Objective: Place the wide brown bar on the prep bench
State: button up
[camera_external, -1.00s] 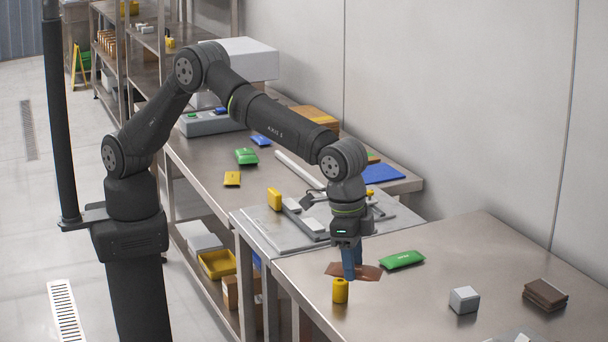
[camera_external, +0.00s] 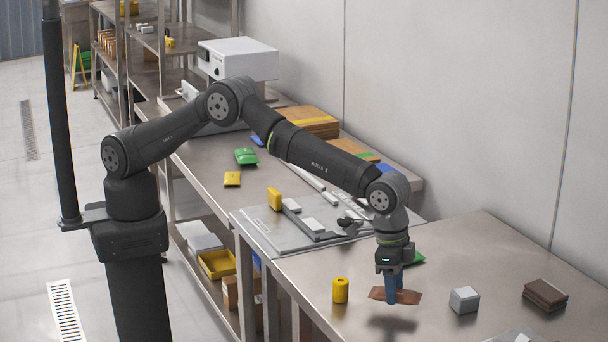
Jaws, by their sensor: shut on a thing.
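The wide brown bar (camera_external: 408,297) is a flat, reddish-brown piece.
On the bench are a yellow cylinder (camera_external: 340,290), a grey cube (camera_external: 464,300) and a stack of dark brown slabs (camera_external: 545,294).

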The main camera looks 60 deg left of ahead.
jog(key=shift+f, duration=1.35)
jog(key=shift+f, duration=0.1)
jog(key=o, duration=1)
jog(key=r, duration=0.8)
jog(key=s+a+r, duration=0.1)
jog(key=r, duration=0.3)
